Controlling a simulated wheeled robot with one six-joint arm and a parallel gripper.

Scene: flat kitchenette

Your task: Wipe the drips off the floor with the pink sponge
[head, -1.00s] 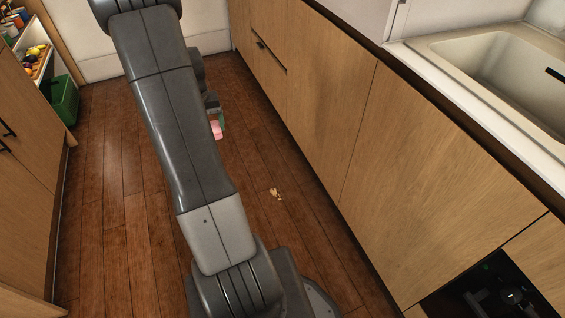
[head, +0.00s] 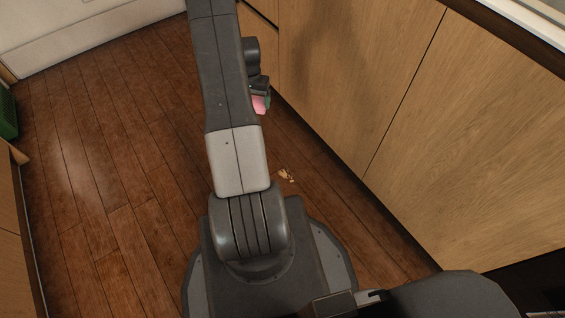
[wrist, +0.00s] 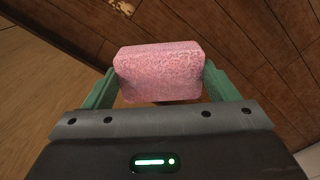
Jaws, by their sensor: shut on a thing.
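The pink sponge (wrist: 160,72) is held between the green fingers of my gripper (wrist: 160,88) in the wrist view. My gripper is shut on it. In the head view the sponge (head: 260,103) shows only in part beside my arm, over the wooden floor. Small pale drips (head: 286,175) lie on the floor to the right of my arm, near the cabinet fronts. The drips (wrist: 122,7) also show at the top edge of the wrist view, beyond the sponge and apart from it.
Wooden cabinet fronts (head: 400,130) run along the right side. A green bin (head: 8,115) stands at the left edge beside other furniture. A white wall or panel (head: 90,30) closes the far end. The floor (head: 110,170) left of my arm is clear.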

